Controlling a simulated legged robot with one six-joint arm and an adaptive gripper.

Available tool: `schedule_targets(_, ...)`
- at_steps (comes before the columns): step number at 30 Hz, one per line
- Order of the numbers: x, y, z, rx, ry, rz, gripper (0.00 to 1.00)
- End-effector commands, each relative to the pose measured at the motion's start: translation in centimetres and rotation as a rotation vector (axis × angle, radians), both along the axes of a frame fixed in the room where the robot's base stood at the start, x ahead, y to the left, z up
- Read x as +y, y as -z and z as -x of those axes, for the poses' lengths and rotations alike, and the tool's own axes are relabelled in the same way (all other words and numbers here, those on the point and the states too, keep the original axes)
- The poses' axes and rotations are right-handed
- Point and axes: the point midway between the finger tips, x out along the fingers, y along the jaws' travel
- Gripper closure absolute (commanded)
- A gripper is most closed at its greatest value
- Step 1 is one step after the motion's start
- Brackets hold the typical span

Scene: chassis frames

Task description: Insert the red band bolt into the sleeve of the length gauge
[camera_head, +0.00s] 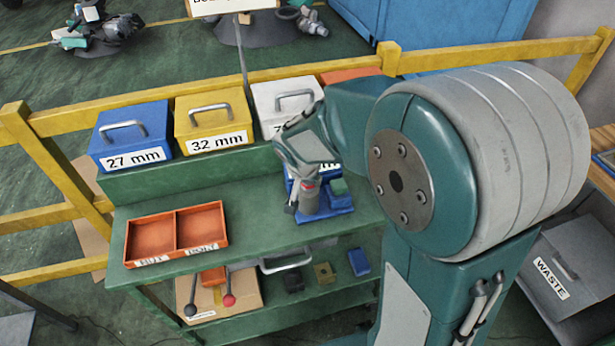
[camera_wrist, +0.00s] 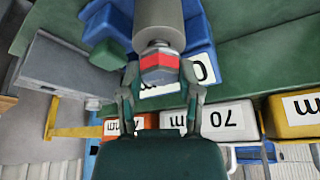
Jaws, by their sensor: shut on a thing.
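The red band bolt has a grey hex head with a red band (camera_wrist: 160,62); the band also shows in the head view (camera_head: 308,185). My gripper (camera_wrist: 160,78) is shut on the bolt's head, one finger on each side. In the head view my gripper (camera_head: 307,176) is above the length gauge (camera_head: 338,209), a blue block on the green bench. A grey cylinder, seemingly the gauge's sleeve (camera_wrist: 159,15), lies in line with the bolt, just beyond its head. A short grey neck shows between them. I cannot tell how deep the bolt sits.
An orange two-part tray (camera_head: 176,235) stands left on the bench (camera_head: 262,205). Labelled boxes, blue 27 mm (camera_head: 130,135), yellow 32 mm (camera_head: 213,120) and white (camera_head: 287,103), line the back shelf. A grey WASTE bin (camera_head: 562,275) stands right. A green block (camera_head: 338,187) is beside the sleeve.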

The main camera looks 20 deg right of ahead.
Motion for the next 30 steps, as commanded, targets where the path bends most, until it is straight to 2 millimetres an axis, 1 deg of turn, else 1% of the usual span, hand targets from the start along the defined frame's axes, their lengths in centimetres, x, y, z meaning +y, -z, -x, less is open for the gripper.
schedule_targets(15,0.0,1.1,0.0,0.001,-0.001,0.000,1.00)
schedule_targets(16,0.0,1.2,0.0,0.000,0.000,-0.001,0.51)
schedule_targets(17,0.0,1.1,0.0,0.000,0.000,-0.001,0.37)
schedule_targets(18,0.0,1.1,0.0,0.000,0.000,-0.001,0.19)
schedule_targets(19,0.0,1.1,0.0,0.000,0.000,-0.001,0.15)
schedule_targets(30,0.0,1.1,0.1,0.002,0.000,-0.001,0.15)
